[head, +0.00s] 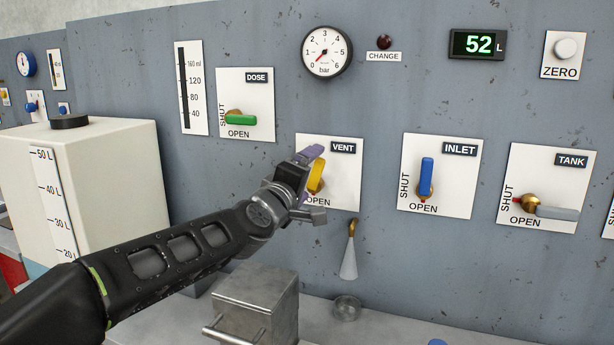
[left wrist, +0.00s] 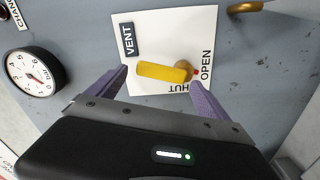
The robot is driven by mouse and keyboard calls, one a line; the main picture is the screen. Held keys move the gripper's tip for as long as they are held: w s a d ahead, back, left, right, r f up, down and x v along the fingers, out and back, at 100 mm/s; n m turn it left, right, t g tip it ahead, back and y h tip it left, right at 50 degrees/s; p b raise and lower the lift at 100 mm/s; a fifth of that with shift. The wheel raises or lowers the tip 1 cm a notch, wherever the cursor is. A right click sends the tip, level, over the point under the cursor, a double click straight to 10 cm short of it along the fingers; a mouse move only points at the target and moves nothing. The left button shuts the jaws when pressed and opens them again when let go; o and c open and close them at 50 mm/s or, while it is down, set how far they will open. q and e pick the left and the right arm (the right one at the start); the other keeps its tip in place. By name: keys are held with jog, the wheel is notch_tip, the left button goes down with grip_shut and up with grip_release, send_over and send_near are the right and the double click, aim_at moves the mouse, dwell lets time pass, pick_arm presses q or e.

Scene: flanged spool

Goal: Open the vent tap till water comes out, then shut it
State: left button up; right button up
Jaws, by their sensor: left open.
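The vent tap has a yellow handle (head: 317,176) on a white plate marked VENT (head: 345,170). The handle stands nearly upright, alongside the SHUT side. It also shows in the left wrist view (left wrist: 163,72). My left gripper (head: 314,184) is open at the plate, with one purple finger above the handle and one below. In the left wrist view the fingers (left wrist: 160,78) sit on either side of the handle with gaps. Below the plate, a brass spout (head: 351,228) has a pale cone (head: 348,262) under it; I cannot tell whether this is water. My right gripper is not in view.
The blue INLET handle (head: 426,178) points up; the grey TANK handle (head: 555,212) and green DOSE handle (head: 238,120) point right. The display (head: 478,44) reads 52 L. The gauge (head: 327,51) reads near zero. A metal block (head: 255,298) stands below my arm.

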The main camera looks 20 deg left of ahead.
pick_arm(q)
jog(key=s, duration=0.7)
jog(key=shift+s+a, duration=0.25)
jog(key=shift+s, duration=0.15)
